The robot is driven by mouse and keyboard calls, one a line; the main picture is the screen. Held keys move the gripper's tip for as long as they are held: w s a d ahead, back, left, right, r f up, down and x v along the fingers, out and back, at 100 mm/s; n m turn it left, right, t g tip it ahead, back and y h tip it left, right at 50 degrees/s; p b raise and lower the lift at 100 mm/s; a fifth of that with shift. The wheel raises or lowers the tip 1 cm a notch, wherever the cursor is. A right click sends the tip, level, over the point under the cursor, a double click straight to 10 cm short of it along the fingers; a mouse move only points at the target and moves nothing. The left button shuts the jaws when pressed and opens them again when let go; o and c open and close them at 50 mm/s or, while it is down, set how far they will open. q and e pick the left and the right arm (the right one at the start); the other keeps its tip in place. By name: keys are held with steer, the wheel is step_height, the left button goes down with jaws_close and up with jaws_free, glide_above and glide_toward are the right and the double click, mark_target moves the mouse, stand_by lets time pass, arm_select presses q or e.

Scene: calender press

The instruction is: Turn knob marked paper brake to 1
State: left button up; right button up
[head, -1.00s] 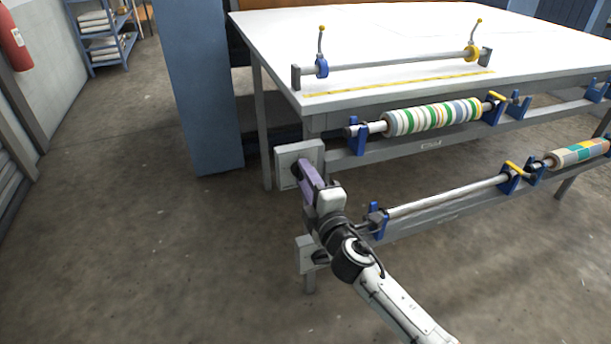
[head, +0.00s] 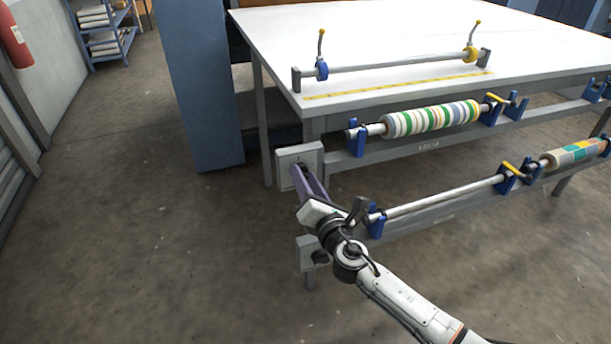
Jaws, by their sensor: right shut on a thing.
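A light grey control box (head: 291,157) is fixed at the left end of the upper roller rail, by the table's leg. My right gripper (head: 298,172) reaches up to its face and is shut on the knob there, which the fingers mostly hide. A second grey box (head: 305,252) with a dark knob (head: 320,257) sits lower on the same leg, below my right wrist. I cannot read a label or a number on either box. My left gripper is not in view.
A white-topped table (head: 400,45) carries a bar with blue and yellow collars. A striped roll (head: 432,118) lies on the upper rail, a bare rod (head: 440,194) and a chequered roll (head: 577,153) on the lower. Floor at left is clear.

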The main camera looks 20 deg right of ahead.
steer(key=n+p, duration=0.2)
steer(key=n, duration=0.4)
steer(key=shift+a, duration=0.1)
steer(key=shift+n, duration=0.3)
stand_by(0.3)
steer(key=o, duration=1)
steer(key=shift+o, duration=0.2)
steer(key=s, duration=1)
steer(key=shift+s+d, duration=0.2)
